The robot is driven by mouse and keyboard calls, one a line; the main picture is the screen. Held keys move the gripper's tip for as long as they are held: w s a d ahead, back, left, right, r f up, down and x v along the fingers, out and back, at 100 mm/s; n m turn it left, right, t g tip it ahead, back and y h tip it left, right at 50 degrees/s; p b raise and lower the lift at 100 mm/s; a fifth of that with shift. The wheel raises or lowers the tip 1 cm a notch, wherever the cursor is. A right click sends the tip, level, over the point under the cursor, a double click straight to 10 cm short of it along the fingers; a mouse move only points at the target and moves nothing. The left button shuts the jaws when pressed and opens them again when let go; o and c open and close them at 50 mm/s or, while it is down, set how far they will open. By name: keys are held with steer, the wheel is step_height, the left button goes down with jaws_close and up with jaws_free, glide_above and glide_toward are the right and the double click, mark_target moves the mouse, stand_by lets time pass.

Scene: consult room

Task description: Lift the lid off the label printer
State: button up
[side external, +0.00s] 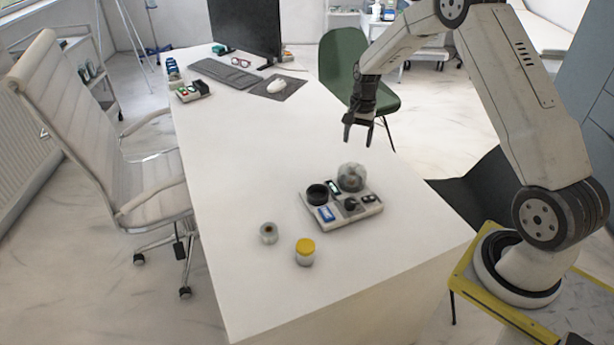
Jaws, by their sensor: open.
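The label printer appears to be the low pale unit (340,222) on the white desk. A clear, rounded cover (351,177), which looks like its lid, sits at its back right; what is under it is hard to make out. The unit also carries a round black part (317,194), a blue piece (326,214) and a small dark knob-like part (351,203). My gripper (358,141) points down, open and empty, above and behind the clear cover in the picture, apart from it.
A yellow-capped jar (305,252) and a small clear container (268,233) stand in front of the unit. A keyboard (225,74), monitor (245,28) and mouse (276,86) are at the far end. The desk's middle (250,150) is clear. A green chair (345,60) stands behind.

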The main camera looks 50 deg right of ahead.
mark_target(353, 164)
steer(key=shift+f, duration=0.15)
steer(key=shift+a+f, duration=0.25)
steer(key=shift+f, duration=0.95)
steer(key=shift+f, duration=0.1)
steer(key=shift+s+a+f, duration=0.1)
steer(key=shift+a+f, duration=0.1)
steer(key=shift+f, duration=1)
steer(key=shift+s+a+f, duration=0.1)
steer(key=shift+a+f, duration=0.05)
steer(key=shift+f, duration=1.05)
jaws_close()
